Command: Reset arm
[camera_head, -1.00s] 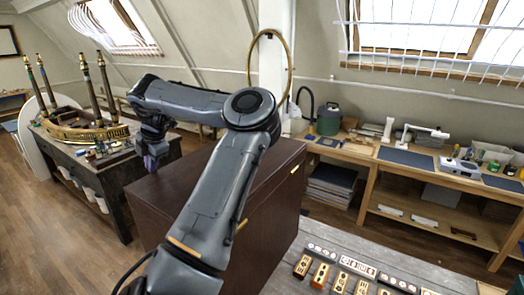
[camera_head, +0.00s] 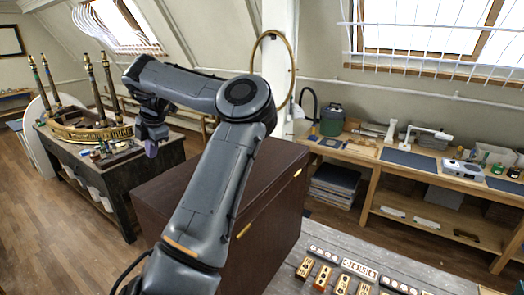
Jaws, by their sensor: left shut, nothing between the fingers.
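My left arm reaches up from the bottom of the head view, bends at a high elbow and points back to the left. My left gripper (camera_head: 151,148) hangs at its end, small and dark with purplish fingertips. It is shut and empty. It shows above the far left edge of the dark brown cabinet (camera_head: 278,218), apart from any object. My right gripper is not in view.
A grey bench (camera_head: 330,248) at the bottom right bears several small patterned blocks. A wooden workbench (camera_head: 375,166) with tools runs along the right wall. A dark table (camera_head: 123,192) with a gilt ring-shaped piece (camera_head: 88,133) stands at the left.

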